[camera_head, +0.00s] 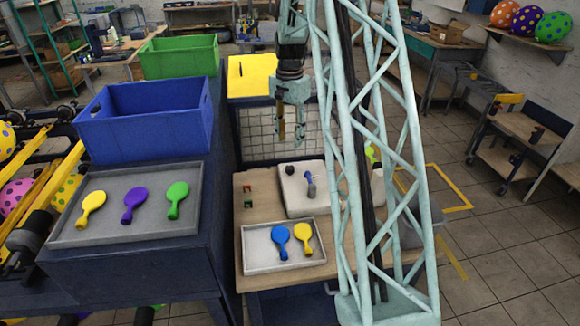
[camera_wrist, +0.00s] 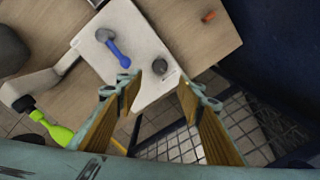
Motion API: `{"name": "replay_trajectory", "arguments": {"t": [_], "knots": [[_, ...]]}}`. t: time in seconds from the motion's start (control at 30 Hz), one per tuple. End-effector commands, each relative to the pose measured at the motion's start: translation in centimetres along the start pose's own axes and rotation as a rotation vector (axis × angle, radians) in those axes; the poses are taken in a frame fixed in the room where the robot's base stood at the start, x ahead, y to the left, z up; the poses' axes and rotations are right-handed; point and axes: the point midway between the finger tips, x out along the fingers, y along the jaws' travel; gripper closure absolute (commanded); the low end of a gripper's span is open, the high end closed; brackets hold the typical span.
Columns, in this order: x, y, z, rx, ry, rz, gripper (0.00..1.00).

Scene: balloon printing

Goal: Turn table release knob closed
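A pale flat plate (camera_head: 293,199) lies on the wooden table; it also shows in the wrist view (camera_wrist: 137,93). It carries a dark round knob (camera_head: 290,170) and a blue-handled lever with a grey round end (camera_head: 310,185). In the wrist view the dark knob (camera_wrist: 160,66) lies beyond the gap between my fingertips, and the blue lever (camera_wrist: 117,52) is left of it. I cannot tell from their looks which one is the table release knob. My gripper (camera_head: 291,137) is open and empty above the table's back edge, apart from both; its two fingers show in the wrist view (camera_wrist: 158,92).
A grey tray (camera_head: 250,264) with a blue and a yellow balloon sits at the table front. A wire mesh panel (camera_head: 262,135) stands behind the table. A blue bin (camera_head: 145,115) and another balloon tray (camera_head: 80,236) are at left. My column blocks part of the right.

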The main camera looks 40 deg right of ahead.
Motion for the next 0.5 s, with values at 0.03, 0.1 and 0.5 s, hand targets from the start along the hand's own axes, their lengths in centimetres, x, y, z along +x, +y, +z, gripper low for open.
{"name": "replay_trajectory", "arguments": {"t": [0.03,0.1,0.5], "knots": [[0.1,0.0,0.0,0.0,-0.001,0.0,0.65],[0.4,0.0,0.0,0.0,-0.001,0.001,0.65],[4.0,0.0,0.1,0.0,-0.002,0.002,0.65]]}}
